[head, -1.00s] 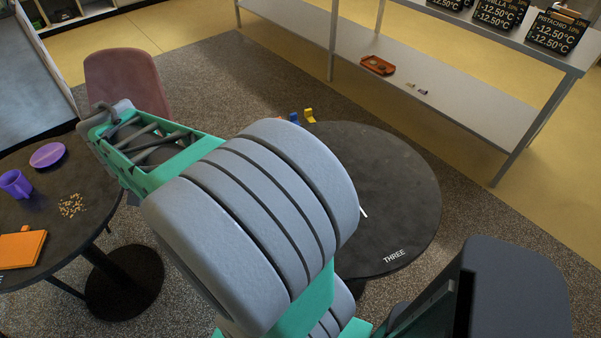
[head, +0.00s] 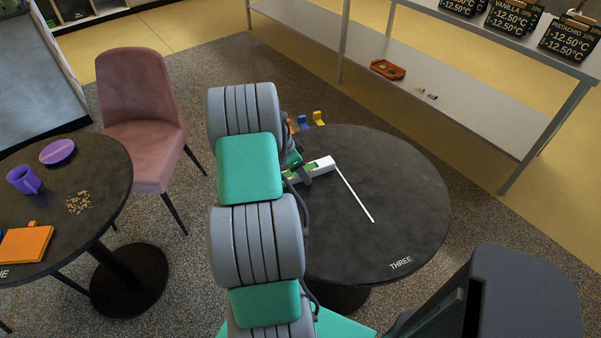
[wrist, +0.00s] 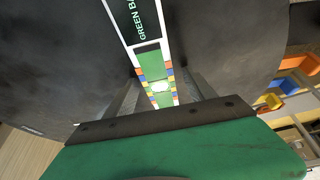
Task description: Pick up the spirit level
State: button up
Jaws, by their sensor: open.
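In the head view a white and green piece (head: 320,166) lies on the round table marked THREE (head: 400,215), beside my gripper and partly hidden by my arm. A thin white line (head: 357,197) runs from its right end.
A pink chair (head: 140,110) and another round table (head: 100,170) with a purple mug (head: 24,181) are left. A shelf rack (head: 480,112) stands behind. The table's right side is clear.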

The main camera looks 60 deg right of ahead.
jog(key=shift+c, duration=0.3)
grip_shut()
dwell(0.4)
